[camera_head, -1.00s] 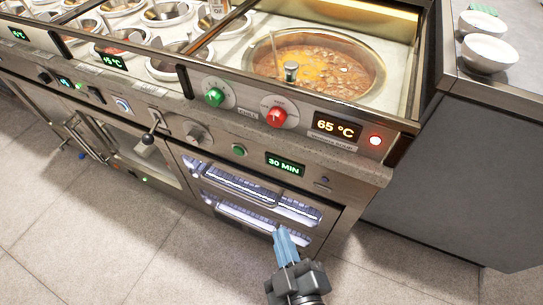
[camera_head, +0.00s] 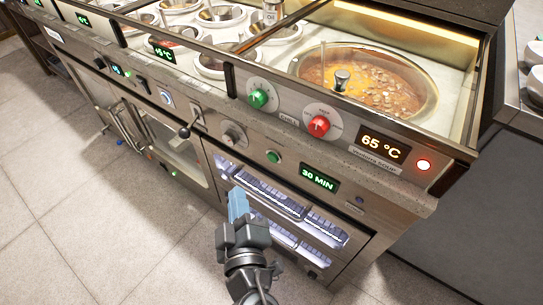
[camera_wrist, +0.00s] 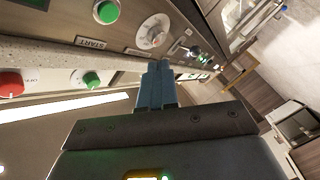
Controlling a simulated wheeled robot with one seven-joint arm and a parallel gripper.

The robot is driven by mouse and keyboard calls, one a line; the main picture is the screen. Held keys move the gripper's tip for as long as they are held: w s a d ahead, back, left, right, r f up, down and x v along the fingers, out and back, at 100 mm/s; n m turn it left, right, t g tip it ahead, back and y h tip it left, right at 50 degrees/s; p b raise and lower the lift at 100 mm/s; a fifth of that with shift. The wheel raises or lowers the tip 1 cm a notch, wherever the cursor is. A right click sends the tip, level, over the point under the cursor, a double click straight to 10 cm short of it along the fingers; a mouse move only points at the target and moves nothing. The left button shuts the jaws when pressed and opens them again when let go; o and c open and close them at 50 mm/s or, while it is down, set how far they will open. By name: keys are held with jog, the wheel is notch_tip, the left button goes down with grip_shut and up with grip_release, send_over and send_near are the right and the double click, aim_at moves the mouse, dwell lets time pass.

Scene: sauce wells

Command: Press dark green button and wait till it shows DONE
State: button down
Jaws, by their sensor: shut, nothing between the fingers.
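The dark green button (camera_head: 273,156) is a small round button on the lower front panel, just left of a display (camera_head: 319,178) reading "30 MIN" in green. In the wrist view the green button (camera_wrist: 106,12) sits near the top edge, close to a "START" label (camera_wrist: 90,43). My gripper (camera_head: 238,203) has its blue fingers shut and empty. It is in front of the lit oven, below and left of the button in the head view, and apart from it. In the wrist view my gripper (camera_wrist: 158,75) points toward the panel near a grey dial (camera_wrist: 152,37).
A soup pot (camera_head: 368,80) stands on top. A lever (camera_head: 186,131) juts out at left. Floor in front is clear.

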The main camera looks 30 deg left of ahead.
jog(key=w+p, duration=0.3)
jog(key=w, duration=0.5)
jog(key=shift+d, duration=0.35)
jog(key=shift+w, duration=0.2)
dwell(1.6)
jog(key=shift+w, duration=0.25)
jog(key=shift+w+p, duration=0.3)
jog(key=shift+w, duration=0.15)
dwell(0.7)
jog(key=shift+s, duration=0.15)
jog(key=shift+s+b, duration=0.4)
jog(key=shift+s, duration=0.35)
jog(key=shift+s+a+b, duration=0.2)
jog(key=shift+s+b, duration=1)
jog(key=shift+s, duration=1.3)
